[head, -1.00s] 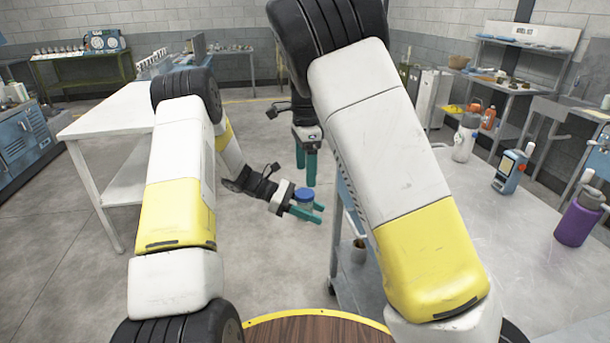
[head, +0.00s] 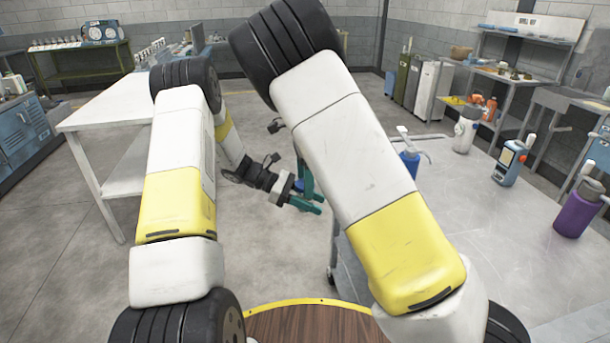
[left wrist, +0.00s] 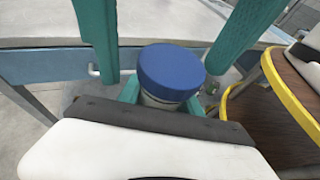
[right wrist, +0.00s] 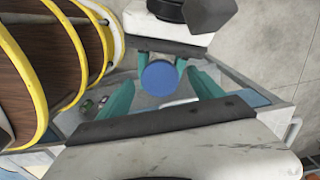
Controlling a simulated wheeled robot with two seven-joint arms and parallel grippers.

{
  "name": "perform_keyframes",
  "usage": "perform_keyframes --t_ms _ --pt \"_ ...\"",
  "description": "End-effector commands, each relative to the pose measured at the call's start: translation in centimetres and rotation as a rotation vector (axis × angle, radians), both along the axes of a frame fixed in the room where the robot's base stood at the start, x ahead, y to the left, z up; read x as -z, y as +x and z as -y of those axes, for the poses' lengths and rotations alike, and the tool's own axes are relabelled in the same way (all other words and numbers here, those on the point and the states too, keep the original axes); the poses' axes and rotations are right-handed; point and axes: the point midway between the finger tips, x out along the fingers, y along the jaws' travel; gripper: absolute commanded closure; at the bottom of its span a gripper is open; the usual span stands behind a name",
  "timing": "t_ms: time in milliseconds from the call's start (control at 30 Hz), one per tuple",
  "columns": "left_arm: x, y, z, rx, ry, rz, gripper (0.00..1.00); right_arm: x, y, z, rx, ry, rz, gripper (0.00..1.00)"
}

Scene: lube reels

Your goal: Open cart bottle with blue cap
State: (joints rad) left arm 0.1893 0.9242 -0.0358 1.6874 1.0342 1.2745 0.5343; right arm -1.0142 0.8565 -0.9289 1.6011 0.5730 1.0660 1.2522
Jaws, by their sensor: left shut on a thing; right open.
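My left gripper (head: 314,203) is shut on a bottle with a round blue cap (head: 299,186), mostly hidden in the head view. In the left wrist view the blue cap (left wrist: 171,73) sits upright on a pale bottle (left wrist: 160,101) between the left fingers. My right gripper (right wrist: 160,93) is open, its teal fingers on either side of the blue cap (right wrist: 158,78) in the right wrist view, with gaps to both sides. Its fingers also hang beyond the cap in the left wrist view. In the head view my right arm hides most of that gripper.
A white table (head: 110,118) stands at the left. Floor between them is clear.

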Motion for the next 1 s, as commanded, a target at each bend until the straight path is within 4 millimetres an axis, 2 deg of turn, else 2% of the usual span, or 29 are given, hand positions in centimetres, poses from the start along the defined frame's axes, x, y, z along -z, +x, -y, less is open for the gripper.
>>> perform_keyframes --t_ms 100,133,400,467,567,767,1000 --pt "-0.02 0.01 0.01 0.0 0.0 0.0 1.0 0.0 -0.01 0.0 0.0 0.0 0.0 0.24" --pt "-0.02 0.01 0.01 0.0 0.0 0.0 1.0 -0.01 -0.01 0.0 0.0 0.0 0.0 0.28" --pt "-0.01 0.01 0.0 0.0 0.0 0.0 1.0 -0.02 -0.03 0.01 0.0 0.0 -0.001 0.81" --pt "-0.01 0.02 0.0 0.0 0.0 0.0 1.0 -0.02 -0.03 0.01 0.0 0.0 -0.001 0.91" --pt "-0.01 0.02 0.0 -0.001 0.0 0.0 1.0 0.0 -0.04 0.04 -0.043 0.001 -0.003 0.92" --pt "-0.02 0.04 -0.02 -0.001 0.0 0.0 1.0 -0.06 -0.03 0.02 -0.271 0.002 -0.002 0.92" --pt "-0.01 0.05 -0.04 -0.002 0.001 0.001 1.0 -0.04 -0.04 0.01 -0.283 -0.001 -0.002 0.92"
